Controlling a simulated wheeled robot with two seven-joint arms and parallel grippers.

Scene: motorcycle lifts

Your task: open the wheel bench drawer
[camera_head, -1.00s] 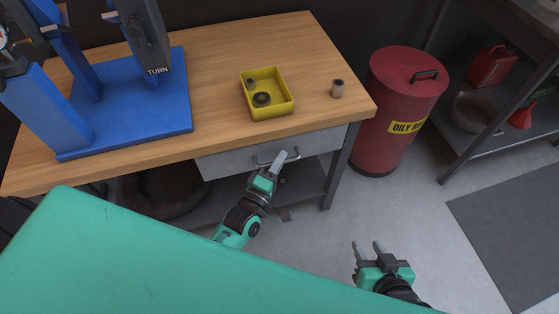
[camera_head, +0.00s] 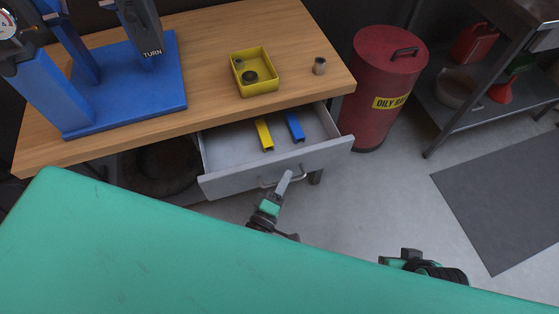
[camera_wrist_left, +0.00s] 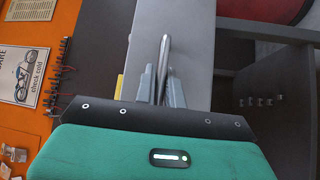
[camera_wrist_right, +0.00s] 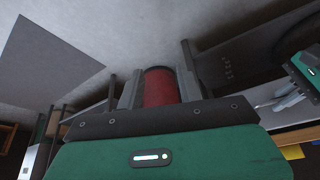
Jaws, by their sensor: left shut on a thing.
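The grey wheel bench drawer (camera_head: 275,166) is pulled out from under the wooden wheel bench (camera_head: 215,82). A yellow tool (camera_head: 264,134) and a blue tool (camera_head: 295,126) lie inside it. My left gripper (camera_head: 284,183) is at the drawer front, shut on the drawer's bar handle (camera_head: 268,184). In the left wrist view the handle (camera_wrist_left: 163,60) runs between the two fingers (camera_wrist_left: 161,86). My right gripper (camera_head: 400,258) is low at the right, partly hidden by its own body. In the right wrist view its fingers (camera_wrist_right: 160,75) stand apart with nothing between them.
A yellow bin (camera_head: 254,72) with dark rings, a small metal cylinder (camera_head: 320,66) and a blue stand (camera_head: 120,90) are on the bench. A red oily-waste can (camera_head: 380,85) stands close to the drawer's right. Floor at the right is open, with a dark mat (camera_head: 500,205).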

